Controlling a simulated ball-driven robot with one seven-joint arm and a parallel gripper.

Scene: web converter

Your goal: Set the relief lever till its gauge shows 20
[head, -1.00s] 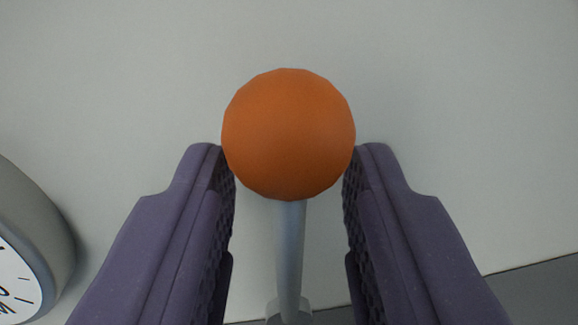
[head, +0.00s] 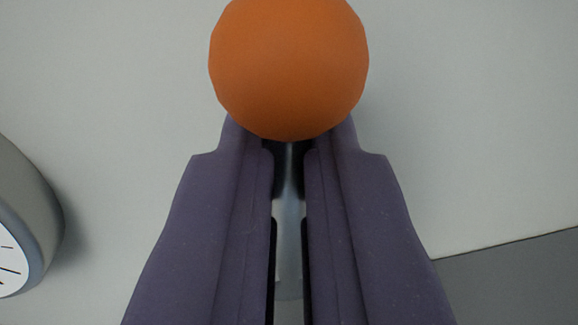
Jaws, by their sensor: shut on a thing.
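The lever has an orange ball knob (head: 289,65) at the top middle of the head view and a thin grey rod (head: 289,235) running down from it. My gripper (head: 289,140) is shut on the lever, its two purple fingers on either side of the rod just below the ball. The fingertips are partly hidden behind the ball. Part of a round gauge (head: 35,215) with a grey housing and white dial shows at the left edge. Only a few tick marks are in view; its needle and reading cannot be made out.
A plain pale grey panel (head: 480,120) fills the background. A darker grey area (head: 520,275) lies at the lower right, beyond the panel's slanting edge. No other obstacle shows around the knob.

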